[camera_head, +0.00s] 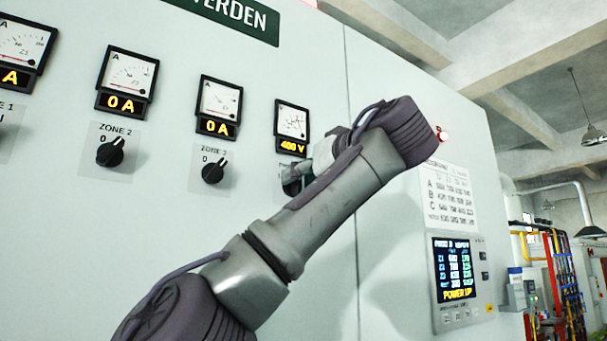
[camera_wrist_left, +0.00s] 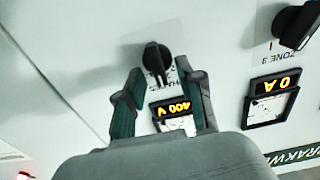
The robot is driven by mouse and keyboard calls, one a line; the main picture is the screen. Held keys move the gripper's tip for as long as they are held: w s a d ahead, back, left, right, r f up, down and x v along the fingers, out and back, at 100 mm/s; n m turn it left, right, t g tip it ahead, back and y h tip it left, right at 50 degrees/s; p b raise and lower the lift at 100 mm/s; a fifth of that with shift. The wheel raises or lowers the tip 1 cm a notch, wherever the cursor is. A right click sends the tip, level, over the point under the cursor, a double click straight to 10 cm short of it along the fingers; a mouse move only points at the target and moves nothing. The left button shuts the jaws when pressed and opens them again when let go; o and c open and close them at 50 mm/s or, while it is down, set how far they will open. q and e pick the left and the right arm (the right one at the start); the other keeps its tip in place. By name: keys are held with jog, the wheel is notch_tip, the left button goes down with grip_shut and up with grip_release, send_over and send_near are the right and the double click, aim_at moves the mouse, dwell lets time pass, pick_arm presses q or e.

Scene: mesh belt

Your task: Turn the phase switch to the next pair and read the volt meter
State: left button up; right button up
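The volt meter (camera_head: 292,121) on the panel has a white dial with a lit yellow 400 V readout. It shows upside down in the left wrist view (camera_wrist_left: 174,122), between my fingers. The phase switch is a black rotary knob (camera_wrist_left: 155,60) on a pale label plate. In the head view my left gripper (camera_head: 294,177) mostly hides it. In the left wrist view my left gripper (camera_wrist_left: 164,74) is open, with one fingertip on each side of the knob's handle. Gaps show beside the handle, but exact depth and contact are unclear. My right gripper is not in view.
Ammeters reading 0 A (camera_head: 217,105) stand to the left, with zone knobs (camera_head: 213,170) below them. A lit display (camera_head: 456,268) reading POWER UP is to the right, below a printed chart (camera_head: 451,196). A red lamp (camera_head: 442,135) sits near the cabinet's right edge.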

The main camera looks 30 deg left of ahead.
pick_arm(q)
grip_shut()
jog(key=shift+m, duration=0.5)
jog(key=shift+w+d+m+b, duration=0.1)
jog(key=shift+m+b, duration=0.05)
jog(key=shift+m, duration=1.2)
jog(key=shift+w+d+m+b, duration=0.1)
jog(key=shift+w+m+b, duration=0.1)
jog(key=shift+m, duration=1.1)
jog(key=shift+w+m+b, duration=0.1)
jog(key=shift+m+b, duration=0.05)
jog(key=shift+m, duration=1.2)
grip_release()
jog(key=shift+f, duration=0.1)
